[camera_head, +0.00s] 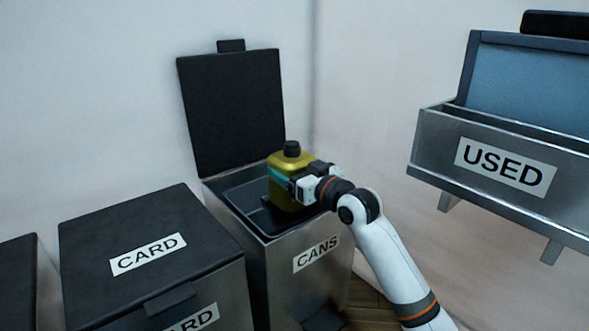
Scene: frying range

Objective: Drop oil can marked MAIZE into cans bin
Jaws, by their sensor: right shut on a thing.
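The oil can (288,165) is yellow-green with a black cap and stands upright in my right gripper (280,185). A teal band shows on its side by the fingers; I cannot read a MAIZE marking from here. The right gripper is shut on the can, coming in from the right. The can is over the opening of the cans bin (288,285), a steel bin labelled CANS with its black lid (232,112) raised. The can's lower part appears at the level of the opening; how deep it sits I cannot tell. My left gripper is not in view.
A bin labelled CARD (150,235) with a shut black lid stands to the left of the cans bin. Another dark lid (18,280) shows at the far left. A steel holder labelled USED (500,165) is at the right. The wall is behind the raised lid.

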